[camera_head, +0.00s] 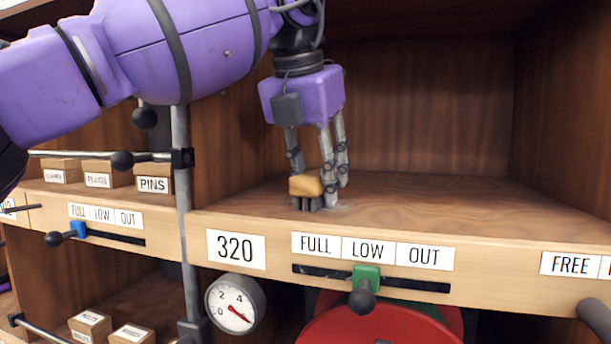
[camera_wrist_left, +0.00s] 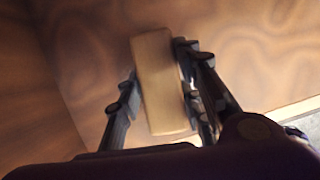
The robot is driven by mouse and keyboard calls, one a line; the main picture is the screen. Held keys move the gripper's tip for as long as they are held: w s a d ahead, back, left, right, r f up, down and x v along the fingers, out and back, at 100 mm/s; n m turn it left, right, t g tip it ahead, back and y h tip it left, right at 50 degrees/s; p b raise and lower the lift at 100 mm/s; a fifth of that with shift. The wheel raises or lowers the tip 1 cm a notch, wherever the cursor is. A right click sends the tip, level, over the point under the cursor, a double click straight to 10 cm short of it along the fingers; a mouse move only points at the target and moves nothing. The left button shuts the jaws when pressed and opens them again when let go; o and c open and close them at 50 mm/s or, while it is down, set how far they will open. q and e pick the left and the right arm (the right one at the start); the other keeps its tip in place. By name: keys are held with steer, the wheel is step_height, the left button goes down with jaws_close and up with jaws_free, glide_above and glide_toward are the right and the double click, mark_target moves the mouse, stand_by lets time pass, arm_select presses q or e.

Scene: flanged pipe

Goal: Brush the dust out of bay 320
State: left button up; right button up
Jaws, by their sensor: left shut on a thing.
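Bay 320 is the open wooden compartment (camera_head: 450,198) above the white label reading 320 (camera_head: 236,249). My left gripper (camera_head: 322,182) reaches down into its left part and is shut on a small brush (camera_head: 306,186) with a tan wooden back and dark bristles. The bristles are at the shelf floor, close to the front edge. A small pale patch, perhaps dust (camera_head: 340,208), lies just right of the brush. In the left wrist view the brush's back (camera_wrist_left: 160,85) sits between the fingers (camera_wrist_left: 160,100). My right gripper is not in view.
A vertical grey post (camera_head: 182,220) with a black-knobbed rod (camera_head: 100,156) stands left of the bay. The front rail has a green slider (camera_head: 366,277) under LOW; a gauge (camera_head: 235,304) and red reel (camera_head: 385,325) are below. The bay's right side is clear.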

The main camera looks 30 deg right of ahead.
arm_select(q)
steer(key=shift+s+d+r, duration=0.15)
steer(key=shift+s+d, duration=1.45)
steer(key=shift+s, duration=0.2)
steer(key=shift+w+a+f, duration=0.2)
steer(key=shift+w+a, duration=1.5)
steer(key=shift+w, duration=0.2)
steer(key=shift+w+a, duration=0.8)
steer(key=shift+w, duration=0.15)
steer(key=shift+w+a+r, duration=0.25)
steer(key=shift+w+a, duration=0.05)
steer(key=shift+w, duration=0.2)
steer(key=shift+s+d, duration=0.1)
steer(key=shift+s, duration=0.05)
